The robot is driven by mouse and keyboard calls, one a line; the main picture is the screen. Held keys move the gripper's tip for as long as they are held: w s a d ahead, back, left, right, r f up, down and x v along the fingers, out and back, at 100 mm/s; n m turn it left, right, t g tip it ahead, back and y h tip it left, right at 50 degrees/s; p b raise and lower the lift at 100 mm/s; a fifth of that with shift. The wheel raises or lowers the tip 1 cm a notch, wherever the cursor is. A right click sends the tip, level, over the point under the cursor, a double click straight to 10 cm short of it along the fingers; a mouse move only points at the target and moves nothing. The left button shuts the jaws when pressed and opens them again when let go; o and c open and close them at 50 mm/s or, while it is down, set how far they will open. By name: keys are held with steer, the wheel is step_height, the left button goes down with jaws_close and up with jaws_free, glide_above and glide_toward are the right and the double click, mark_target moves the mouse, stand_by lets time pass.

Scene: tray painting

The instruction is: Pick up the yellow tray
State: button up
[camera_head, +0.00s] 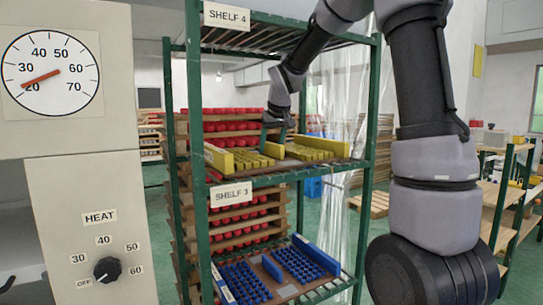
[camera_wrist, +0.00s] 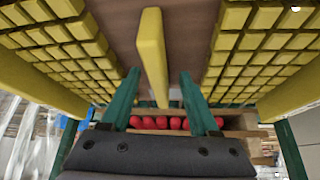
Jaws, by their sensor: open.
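The yellow tray is a brown board (camera_wrist: 118,22) with rows of small yellow blocks and upright yellow side walls. A yellow upright bar (camera_wrist: 152,55) stands on the board between two fields of blocks. My gripper (camera_head: 272,138) is over the middle of the tray. In the wrist view, its two green fingers (camera_wrist: 159,74) are open, one on each side of the bar. Gaps show between the bar and both fingers. I cannot tell how low the fingertips are.
The upper shelf (camera_head: 270,35) is close above my arm. A blue tray (camera_head: 270,270) lies on the shelf below. Red items on wooden boards (camera_head: 245,225) are stacked behind the rack. A heater panel with dials (camera_head: 95,235) stands at the left. Green posts (camera_head: 367,150) flank the shelf.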

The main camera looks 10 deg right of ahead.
steer(key=shift+f, duration=0.1)
jaws_close()
stand_by(1.5)
